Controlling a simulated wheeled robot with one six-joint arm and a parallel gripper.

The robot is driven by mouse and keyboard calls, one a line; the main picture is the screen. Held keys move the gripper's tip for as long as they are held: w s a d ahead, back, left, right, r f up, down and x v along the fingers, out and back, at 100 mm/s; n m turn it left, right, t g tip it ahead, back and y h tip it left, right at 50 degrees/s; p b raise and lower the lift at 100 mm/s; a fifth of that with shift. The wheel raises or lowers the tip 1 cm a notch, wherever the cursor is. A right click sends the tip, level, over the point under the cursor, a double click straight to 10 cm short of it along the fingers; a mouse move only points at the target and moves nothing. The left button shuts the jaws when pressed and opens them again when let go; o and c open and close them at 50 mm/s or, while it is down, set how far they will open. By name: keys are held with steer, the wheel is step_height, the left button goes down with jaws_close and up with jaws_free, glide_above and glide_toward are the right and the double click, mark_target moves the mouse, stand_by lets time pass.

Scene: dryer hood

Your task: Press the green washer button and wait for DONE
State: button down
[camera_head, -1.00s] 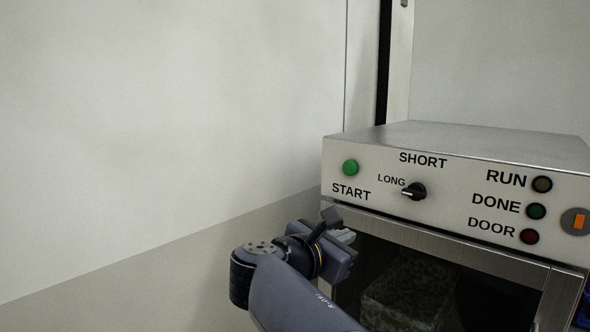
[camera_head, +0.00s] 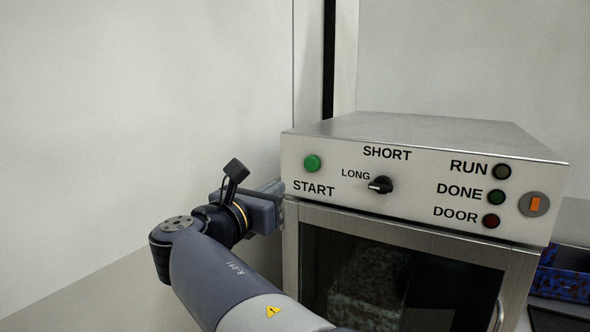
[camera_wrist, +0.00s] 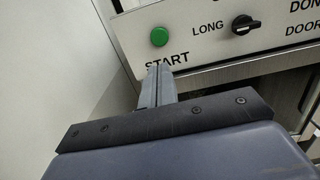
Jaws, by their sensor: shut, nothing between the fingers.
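The green START button (camera_head: 313,163) sits at the left of the washer's steel control panel (camera_head: 335,143). It also shows in the wrist view (camera_wrist: 159,37). The RUN lamp (camera_head: 502,172), the DONE lamp (camera_head: 496,197) and the DOOR lamp (camera_head: 491,221) are at the right; all look dark. My gripper (camera_head: 279,199) is shut and empty, below and left of the button. In the wrist view its closed fingers (camera_wrist: 158,70) point up toward the panel, with the tips just below the button, over the START label. I cannot tell whether the tips touch the panel.
A black selector knob (camera_head: 381,185) is right of the button, by the LONG label. An orange switch (camera_head: 535,204) is at the panel's far right. The dark-windowed door (camera_head: 400,280) is below. A blue patterned bin (camera_head: 566,284) stands at right. The wall is close at left.

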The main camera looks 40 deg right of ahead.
mark_target(311, 166)
steer(key=p+x, duration=0.3)
steer(key=x, duration=1)
